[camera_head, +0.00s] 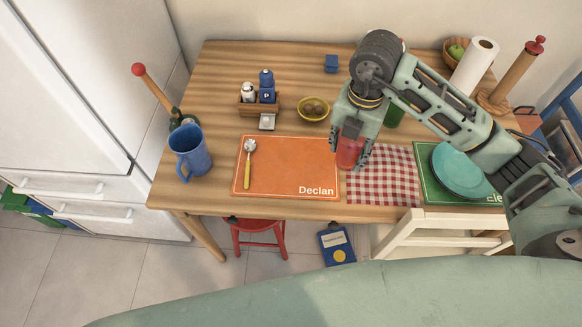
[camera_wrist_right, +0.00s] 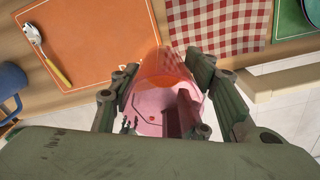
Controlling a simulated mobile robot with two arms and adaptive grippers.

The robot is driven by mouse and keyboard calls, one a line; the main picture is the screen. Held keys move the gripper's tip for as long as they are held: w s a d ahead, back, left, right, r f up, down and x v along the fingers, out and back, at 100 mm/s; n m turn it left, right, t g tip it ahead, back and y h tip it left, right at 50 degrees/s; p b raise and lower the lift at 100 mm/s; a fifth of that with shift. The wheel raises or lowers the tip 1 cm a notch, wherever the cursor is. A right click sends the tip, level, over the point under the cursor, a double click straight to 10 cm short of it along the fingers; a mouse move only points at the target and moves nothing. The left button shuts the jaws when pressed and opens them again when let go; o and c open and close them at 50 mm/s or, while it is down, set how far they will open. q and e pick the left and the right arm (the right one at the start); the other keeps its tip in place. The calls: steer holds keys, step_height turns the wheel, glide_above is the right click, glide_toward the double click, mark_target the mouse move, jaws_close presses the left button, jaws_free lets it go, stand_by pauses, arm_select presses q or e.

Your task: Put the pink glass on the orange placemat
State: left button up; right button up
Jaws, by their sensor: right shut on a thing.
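The pink glass (camera_head: 349,152) is held in my right gripper (camera_head: 350,158), which is shut on it. In the right wrist view the see-through pink glass (camera_wrist_right: 168,103) sits between the fingers of the right gripper (camera_wrist_right: 166,110). The orange placemat (camera_head: 290,165), marked "Declan", lies on the table just left of the glass in the head view. It also shows in the right wrist view (camera_wrist_right: 100,40). The glass appears at the mat's right edge, near the gap to the checked cloth; I cannot tell its height above the table. My left gripper is not in view.
A spoon (camera_head: 248,165) lies on the orange mat's left part. A red checked cloth (camera_head: 382,175) lies right of the mat, then a teal plate (camera_head: 460,170). A blue mug (camera_head: 190,152), a condiment caddy (camera_head: 258,105) and a yellow bowl (camera_head: 314,108) stand around the mat.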

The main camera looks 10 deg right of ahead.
steer(key=w+a+f+p, duration=0.1)
steer(key=w+a+f, duration=0.1)
steer(key=f, duration=0.1)
steer(key=w+a+f+p, duration=0.1)
steer(key=w+a+f, duration=0.2)
steer(key=w+a+f+p, duration=0.1)
steer(key=w+a+f, duration=0.1)
steer(key=f, duration=0.1)
steer(key=shift+w+a+f, duration=0.3)
steer(key=shift+f, duration=0.6)
steer(key=o, duration=1.3)
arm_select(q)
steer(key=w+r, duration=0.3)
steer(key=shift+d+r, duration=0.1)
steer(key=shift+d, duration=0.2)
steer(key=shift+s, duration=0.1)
